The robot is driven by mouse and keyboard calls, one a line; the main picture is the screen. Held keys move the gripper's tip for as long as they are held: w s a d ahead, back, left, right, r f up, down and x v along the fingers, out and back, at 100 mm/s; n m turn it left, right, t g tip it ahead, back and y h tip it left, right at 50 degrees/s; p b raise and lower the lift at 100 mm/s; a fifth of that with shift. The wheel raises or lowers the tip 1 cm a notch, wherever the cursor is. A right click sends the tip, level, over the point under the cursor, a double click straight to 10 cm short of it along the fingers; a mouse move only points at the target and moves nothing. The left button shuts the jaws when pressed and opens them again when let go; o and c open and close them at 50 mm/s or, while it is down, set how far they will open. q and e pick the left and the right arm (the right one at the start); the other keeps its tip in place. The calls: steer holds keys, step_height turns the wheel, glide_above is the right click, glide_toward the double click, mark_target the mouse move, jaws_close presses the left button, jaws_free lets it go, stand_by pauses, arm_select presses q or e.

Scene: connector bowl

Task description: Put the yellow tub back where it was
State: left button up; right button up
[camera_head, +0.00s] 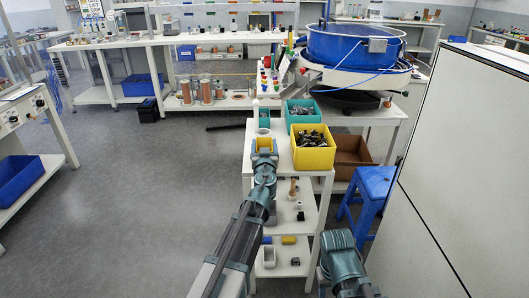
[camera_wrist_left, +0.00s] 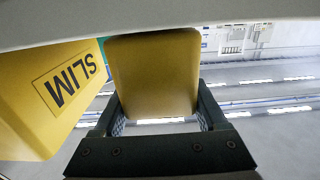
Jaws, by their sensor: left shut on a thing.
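The small yellow tub (camera_head: 264,144) is at the front left part of the top of a white shelf rack, left of a larger yellow bin. My left gripper (camera_head: 264,158) is shut on it. In the left wrist view the tub (camera_wrist_left: 153,75) sits between the two dark fingers (camera_wrist_left: 165,122). I cannot tell whether its base touches the white surface. My right arm shows only in part at the bottom of the head view; its fingers are not visible.
The yellow bin (camera_head: 312,158), full of dark parts, stands close right of the tub. A green bin (camera_head: 302,119) is behind it, and a small white cup (camera_head: 263,133) is behind the tub. A blue stool (camera_head: 375,182) and white panel (camera_head: 455,150) stand right.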

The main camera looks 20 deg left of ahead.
arm_select(q)
steer(key=shift+a+f, duration=0.1)
steer(key=shift+f, duration=0.05)
steer(key=shift+f, duration=0.25)
steer(key=o, duration=1.3)
steer(key=shift+r, duration=0.1)
steer(key=shift+r, duration=0.15)
steer(key=v, duration=1.2)
steer(key=shift+r, duration=0.1)
